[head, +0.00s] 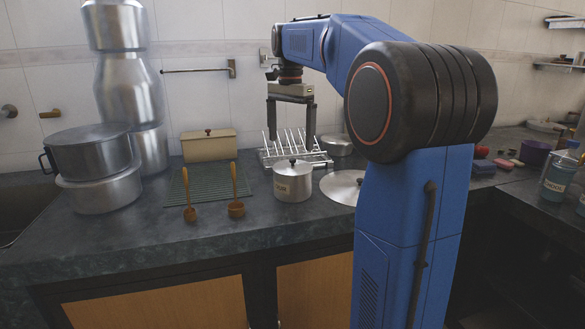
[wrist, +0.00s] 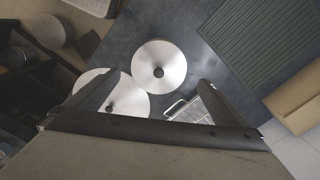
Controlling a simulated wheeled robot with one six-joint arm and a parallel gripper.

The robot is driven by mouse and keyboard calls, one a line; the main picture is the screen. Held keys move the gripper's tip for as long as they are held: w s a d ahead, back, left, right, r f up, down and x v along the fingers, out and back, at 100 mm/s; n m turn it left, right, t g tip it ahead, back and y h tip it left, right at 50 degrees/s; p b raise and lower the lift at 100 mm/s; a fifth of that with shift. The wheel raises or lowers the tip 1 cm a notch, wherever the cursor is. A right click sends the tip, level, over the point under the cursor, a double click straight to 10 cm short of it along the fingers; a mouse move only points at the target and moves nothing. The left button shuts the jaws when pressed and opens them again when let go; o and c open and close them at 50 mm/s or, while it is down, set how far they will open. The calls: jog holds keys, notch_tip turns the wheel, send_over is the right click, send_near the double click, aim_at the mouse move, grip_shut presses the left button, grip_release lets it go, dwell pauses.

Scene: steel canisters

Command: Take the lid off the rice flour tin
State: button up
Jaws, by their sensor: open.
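A short steel tin (head: 293,186) with a pale label stands on the dark counter. The label is too small to read surely. Its lid (head: 292,168), with a dark knob on top, sits on it. In the wrist view the lid (wrist: 146,57) shows from above as a bright round disc with its knob near the middle. My gripper (head: 291,141) is open and empty, pointing down, above and slightly behind the tin in the head view. In the wrist view my gripper (wrist: 160,78) has its fingers apart on either side of the lid, touching nothing.
A steel dish rack (head: 318,157) stands behind the tin, and a flat round lid (head: 341,187) lies close on its right.

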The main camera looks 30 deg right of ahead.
aim_at(291, 160)
jog(key=shift+d+f, duration=0.1)
jog(key=shift+f, duration=3.45)
jog(key=shift+c, duration=0.6)
jog(key=c, duration=0.6)
